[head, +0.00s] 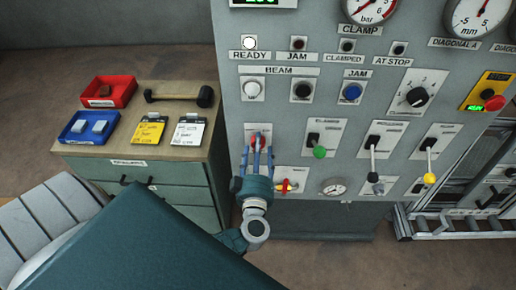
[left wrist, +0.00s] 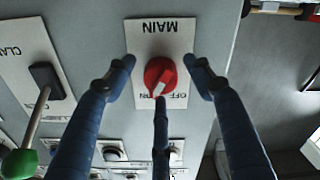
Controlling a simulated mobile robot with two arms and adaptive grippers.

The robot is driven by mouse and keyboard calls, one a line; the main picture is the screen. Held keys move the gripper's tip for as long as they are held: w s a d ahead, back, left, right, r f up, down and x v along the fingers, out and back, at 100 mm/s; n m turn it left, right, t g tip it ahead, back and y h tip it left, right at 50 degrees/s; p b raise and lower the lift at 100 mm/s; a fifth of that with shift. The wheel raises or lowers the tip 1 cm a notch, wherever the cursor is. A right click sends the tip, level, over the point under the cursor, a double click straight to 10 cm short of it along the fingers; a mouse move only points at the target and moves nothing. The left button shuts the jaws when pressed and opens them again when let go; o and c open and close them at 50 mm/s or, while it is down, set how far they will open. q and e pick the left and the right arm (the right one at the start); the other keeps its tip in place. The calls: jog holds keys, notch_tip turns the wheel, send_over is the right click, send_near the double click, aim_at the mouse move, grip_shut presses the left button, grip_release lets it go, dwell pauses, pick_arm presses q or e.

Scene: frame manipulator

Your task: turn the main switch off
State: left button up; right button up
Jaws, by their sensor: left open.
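The main switch is a red round knob (head: 254,141) with a white pointer, on a white plate at the lower left of the grey panel. In the left wrist view the knob (left wrist: 166,72) is near the middle, with the MAIN label (left wrist: 160,27) upside down above it. Its pointer slants down toward the lower edge of the knob, near the partly covered ON and OFF lettering. My left gripper (head: 257,146) is open in front of the switch, its fingers spread around the knob, with no clear contact. One finger covers part of the plate. My right gripper is not in view.
A green-knobbed lever (head: 319,152) stands right of the switch, with other levers beyond. A cabinet (head: 170,180) with trays and a mallet (head: 203,97) stands to the left.

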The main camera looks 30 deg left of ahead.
pick_arm(q)
jog(key=c, duration=1.2)
jog(key=shift+o, duration=0.2)
jog(key=shift+s+f+n, duration=0.1)
jog(key=shift+n, duration=0.2)
jog(key=shift+d+n+b, duration=0.15)
jog(key=shift+n+b, duration=0.8)
jog(key=shift+n, duration=4.75)
